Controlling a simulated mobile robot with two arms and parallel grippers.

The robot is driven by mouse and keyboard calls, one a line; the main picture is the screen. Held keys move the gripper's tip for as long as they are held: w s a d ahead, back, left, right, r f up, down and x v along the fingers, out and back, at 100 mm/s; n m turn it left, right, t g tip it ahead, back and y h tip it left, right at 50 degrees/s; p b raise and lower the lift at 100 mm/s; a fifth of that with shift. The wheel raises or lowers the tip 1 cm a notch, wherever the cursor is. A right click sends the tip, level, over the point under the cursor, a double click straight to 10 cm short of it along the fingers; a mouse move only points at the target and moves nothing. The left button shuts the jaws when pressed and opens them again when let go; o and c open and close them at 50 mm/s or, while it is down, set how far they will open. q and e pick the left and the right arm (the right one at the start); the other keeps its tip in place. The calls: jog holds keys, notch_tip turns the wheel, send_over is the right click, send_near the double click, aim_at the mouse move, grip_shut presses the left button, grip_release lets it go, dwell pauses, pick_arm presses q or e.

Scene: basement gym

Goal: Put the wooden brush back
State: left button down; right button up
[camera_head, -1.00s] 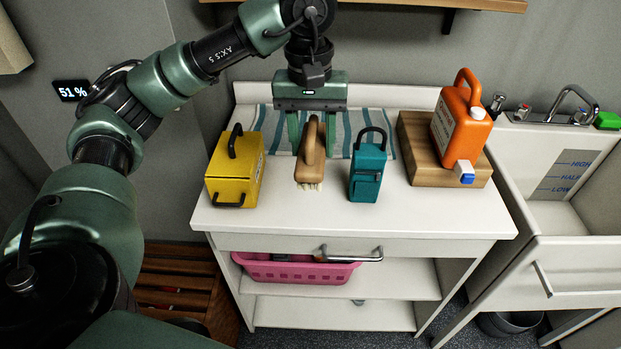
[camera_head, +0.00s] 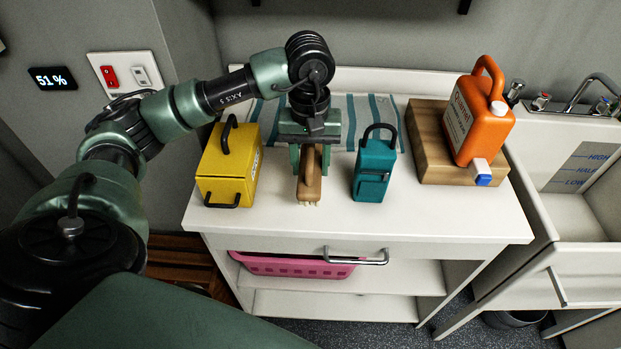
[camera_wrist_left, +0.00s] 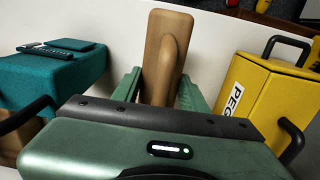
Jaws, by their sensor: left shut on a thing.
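The wooden brush (camera_head: 309,184) stands on the white counter top with its bristles down and its handle up, between a yellow box and a teal case. My left gripper (camera_head: 309,162) reaches down over it from behind and is shut on its handle. In the left wrist view the brush (camera_wrist_left: 163,52) lies between the two green fingers of the gripper (camera_wrist_left: 158,88). The gripper body hides part of the handle in the head view. My right gripper does not show.
The yellow box (camera_head: 226,175) stands close left of the brush, and the teal case (camera_head: 374,170) close right. A striped towel (camera_head: 357,110) lies behind. An orange jug (camera_head: 478,120) rests on a wooden block (camera_head: 430,150) at right. A pink basket (camera_head: 290,266) sits on the shelf below.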

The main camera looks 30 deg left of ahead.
aim_at(310, 151)
pick_arm(q)
notch_tip(310, 151, down, 6)
jog(key=shift+r+p, duration=0.2)
jog(key=shift+p, duration=0.2)
jog(key=shift+d, duration=0.1)
jog(key=shift+f, duration=0.15)
jog(key=c, duration=0.8)
grip_release()
jog(key=shift+o, duration=0.2)
jog(key=shift+r, duration=0.2)
notch_tip(310, 151, up, 12)
jog(key=shift+b, duration=1.2)
